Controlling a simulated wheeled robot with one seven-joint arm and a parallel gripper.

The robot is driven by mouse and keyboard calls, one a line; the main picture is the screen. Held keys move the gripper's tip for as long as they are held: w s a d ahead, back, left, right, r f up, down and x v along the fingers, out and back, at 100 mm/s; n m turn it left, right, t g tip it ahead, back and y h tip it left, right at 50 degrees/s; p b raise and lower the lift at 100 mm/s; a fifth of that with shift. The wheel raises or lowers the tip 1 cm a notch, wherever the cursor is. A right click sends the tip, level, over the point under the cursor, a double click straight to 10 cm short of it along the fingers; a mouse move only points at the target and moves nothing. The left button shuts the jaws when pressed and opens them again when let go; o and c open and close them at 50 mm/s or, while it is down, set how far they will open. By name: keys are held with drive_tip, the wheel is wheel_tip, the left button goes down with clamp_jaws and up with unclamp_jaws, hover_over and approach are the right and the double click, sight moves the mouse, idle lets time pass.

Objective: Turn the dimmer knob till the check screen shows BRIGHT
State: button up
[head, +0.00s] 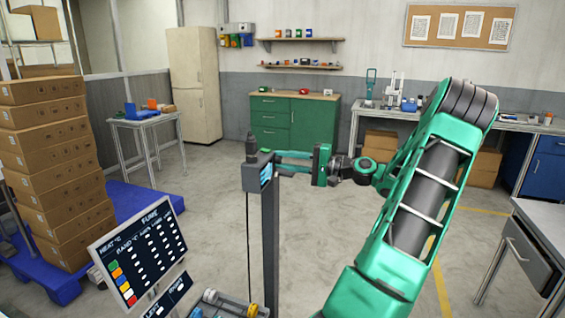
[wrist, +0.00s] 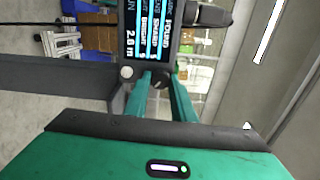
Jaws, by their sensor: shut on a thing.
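A dark box (head: 254,172) stands on top of a grey post, its small lit screen turned partly to the right. In the wrist view the check screen (wrist: 150,32) is seen turned on its side. Its lit lines seem to read FOUND, SHARP and BRIGHT, with 2.6 m beside them. My gripper (head: 279,160) reaches the box from the right. In the wrist view its two green fingers (wrist: 162,82) are shut on the small dark dimmer knob (wrist: 158,80) just below the screen. The knob is partly hidden by the fingers.
The grey post (head: 270,245) stands in front of me, with a cable hanging beside it. A tilted dark panel (head: 140,252) headed HEAT and FUME is at lower left. Stacked cartons (head: 55,165) rest on a blue pallet at left. A grey table (head: 540,240) is at right.

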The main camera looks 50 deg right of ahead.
drive_tip(key=shift+a+f+n, duration=0.15)
drive_tip(key=shift+n, duration=0.35)
drive_tip(key=o, duration=1.1)
drive_tip(key=shift+c, duration=0.2)
drive_tip(key=v, duration=1)
drive_tip(key=shift+s+d, duration=0.25)
drive_tip(key=shift+s, duration=0.05)
